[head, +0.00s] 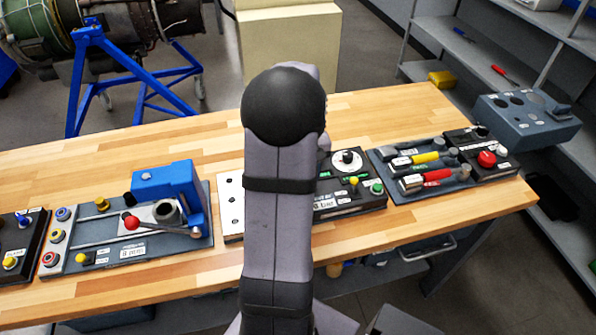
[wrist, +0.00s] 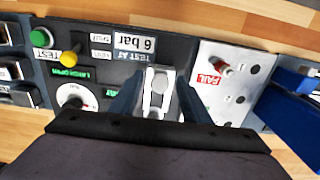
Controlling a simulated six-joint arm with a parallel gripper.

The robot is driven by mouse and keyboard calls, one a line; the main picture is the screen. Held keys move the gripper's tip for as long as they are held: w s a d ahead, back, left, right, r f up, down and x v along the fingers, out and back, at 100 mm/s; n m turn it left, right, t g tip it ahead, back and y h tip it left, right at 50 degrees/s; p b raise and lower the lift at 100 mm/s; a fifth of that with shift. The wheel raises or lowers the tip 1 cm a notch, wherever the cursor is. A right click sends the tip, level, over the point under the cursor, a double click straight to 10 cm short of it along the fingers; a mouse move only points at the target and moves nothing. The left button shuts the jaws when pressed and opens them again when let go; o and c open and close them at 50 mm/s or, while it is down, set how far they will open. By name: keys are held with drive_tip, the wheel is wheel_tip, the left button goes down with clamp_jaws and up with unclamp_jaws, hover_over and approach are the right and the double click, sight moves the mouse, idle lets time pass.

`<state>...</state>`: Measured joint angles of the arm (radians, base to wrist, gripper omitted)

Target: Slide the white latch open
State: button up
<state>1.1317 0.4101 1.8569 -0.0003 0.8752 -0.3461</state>
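The white latch (wrist: 157,92) shows in the wrist view as a pale slider piece on the dark panel (wrist: 108,20), beside the "6 bar" label. My gripper (wrist: 160,98) is above it, with one dark finger on each side of the latch. The fingers stand apart, and I cannot tell whether either touches the latch. The lower part of the latch is hidden by my gripper body. In the head view my arm hides the latch and the gripper; the right part of the panel (head: 352,200) shows beside the arm.
A tall blue fixture (head: 170,188) stands left. The table's far strip (head: 385,110) is clear.

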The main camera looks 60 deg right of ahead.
drive_tip(key=shift+o, duration=0.5)
drive_tip(key=shift+r, duration=0.15)
drive_tip(key=shift+r+p, duration=3.15)
drive_tip(key=shift+r, duration=0.3)
